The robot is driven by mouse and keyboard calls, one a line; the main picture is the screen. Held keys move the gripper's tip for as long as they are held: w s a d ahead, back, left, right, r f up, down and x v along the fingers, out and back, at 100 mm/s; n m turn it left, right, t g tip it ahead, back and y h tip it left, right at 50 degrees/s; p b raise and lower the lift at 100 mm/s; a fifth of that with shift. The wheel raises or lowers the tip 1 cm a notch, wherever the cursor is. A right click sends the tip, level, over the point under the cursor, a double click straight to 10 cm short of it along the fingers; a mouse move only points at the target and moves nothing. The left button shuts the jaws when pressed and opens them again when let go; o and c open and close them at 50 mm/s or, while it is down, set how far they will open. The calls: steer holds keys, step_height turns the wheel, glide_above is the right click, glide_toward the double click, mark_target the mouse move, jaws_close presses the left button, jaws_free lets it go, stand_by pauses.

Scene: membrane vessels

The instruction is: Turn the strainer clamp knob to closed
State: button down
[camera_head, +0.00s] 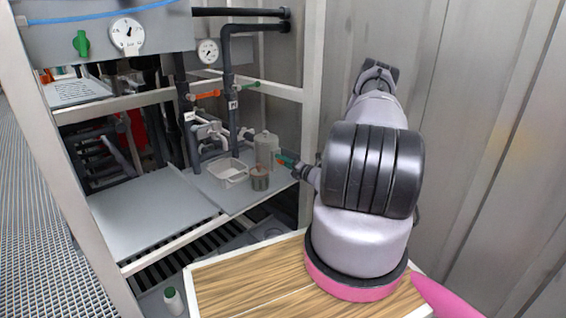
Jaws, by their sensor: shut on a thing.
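My arm reaches in from the right, and my gripper (289,163) is at the right side of a translucent grey vessel (266,147) on the shelf. The gripper is shut on a small part at that side, which looks like the strainer clamp knob. Small teal and red patches show at the fingertips. The knob itself is too small and too covered by the fingers for its turned position to be read.
A brownish jar (259,179) and a white basket (229,172) stand close to the gripper on the grey shelf (150,215). Dark pipes (228,65) with an orange-handled valve (208,94) rise behind. A pale frame post (312,110) stands near my arm. The shelf's left part is clear.

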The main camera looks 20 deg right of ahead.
steer(key=shift+d+f+m, duration=0.1)
steer(key=shift+m, duration=1.8)
steer(key=shift+c, duration=2.2)
jaws_free()
steer(key=shift+s, duration=0.1)
steer(key=v, duration=1)
steer(key=shift+s, duration=0.3)
steer(key=shift+d, duration=0.15)
